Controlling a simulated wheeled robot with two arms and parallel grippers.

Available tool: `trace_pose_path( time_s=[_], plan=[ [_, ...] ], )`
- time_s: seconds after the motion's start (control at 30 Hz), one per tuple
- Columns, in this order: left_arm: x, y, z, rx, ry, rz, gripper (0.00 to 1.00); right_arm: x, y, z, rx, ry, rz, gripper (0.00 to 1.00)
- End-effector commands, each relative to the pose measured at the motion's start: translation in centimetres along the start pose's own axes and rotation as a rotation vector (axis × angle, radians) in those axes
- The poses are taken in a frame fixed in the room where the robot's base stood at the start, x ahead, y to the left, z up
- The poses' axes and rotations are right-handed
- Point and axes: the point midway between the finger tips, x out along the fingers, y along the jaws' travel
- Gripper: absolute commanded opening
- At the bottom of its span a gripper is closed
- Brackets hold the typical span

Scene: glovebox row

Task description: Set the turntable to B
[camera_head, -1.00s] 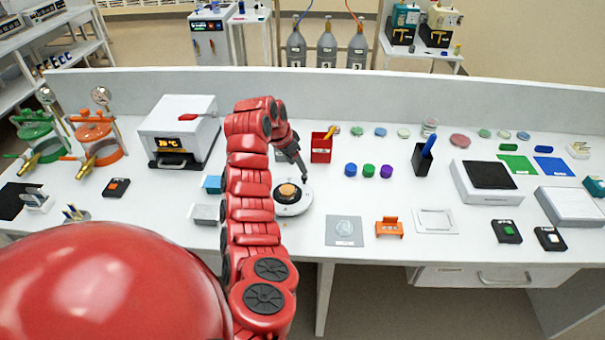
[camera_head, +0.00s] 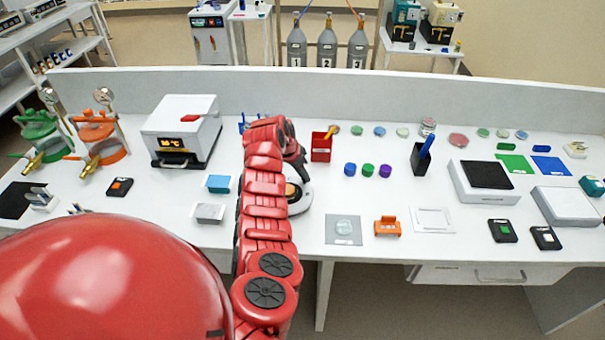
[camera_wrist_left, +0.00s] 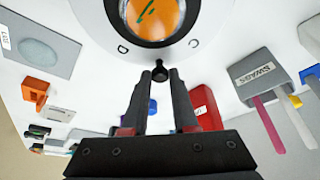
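The turntable is a white disc (camera_head: 302,203) with an orange centre (camera_head: 291,190), partly hidden behind my left arm in the head view. In the left wrist view the turntable (camera_wrist_left: 105,22) fills the top, with the orange centre (camera_wrist_left: 155,18) bearing a green mark. A small black knob (camera_wrist_left: 159,66) is at the near rim. My left gripper (camera_wrist_left: 157,80) has its fingers apart, with the knob between or just beyond the tips; contact is unclear. My right gripper is not in view.
A red box (camera_head: 321,148) stands just behind the turntable, and a grey swabs holder (camera_wrist_left: 262,75) shows in the wrist view. A grey pad (camera_head: 344,229) and an orange rack (camera_head: 388,227) lie to the right. A white heater (camera_head: 183,133) stands to the left.

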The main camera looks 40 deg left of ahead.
Motion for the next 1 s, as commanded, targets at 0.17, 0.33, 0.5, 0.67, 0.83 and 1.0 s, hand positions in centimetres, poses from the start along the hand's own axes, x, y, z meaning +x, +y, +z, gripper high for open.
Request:
trace_pose_path(
  time_s=[0.17,0.33,0.5,0.67,0.83,1.0],
  plan=[
    [-0.01,0.01,-0.01,0.0,0.0,0.0,0.0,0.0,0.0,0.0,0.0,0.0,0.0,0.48],
    [-0.02,0.01,-0.02,0.0,0.0,0.0,0.0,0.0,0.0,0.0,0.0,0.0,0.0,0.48],
    [-0.02,0.02,-0.02,0.0,0.0,0.001,0.0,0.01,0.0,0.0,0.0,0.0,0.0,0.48],
    [-0.03,0.02,-0.04,0.0,0.001,0.0,0.0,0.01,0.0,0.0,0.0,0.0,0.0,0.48],
    [-0.03,0.02,-0.04,0.0,0.001,0.0,0.0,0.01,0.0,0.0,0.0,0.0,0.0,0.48],
    [-0.04,0.02,-0.05,0.0,0.001,0.0,0.0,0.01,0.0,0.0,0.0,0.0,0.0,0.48]
  ],
)
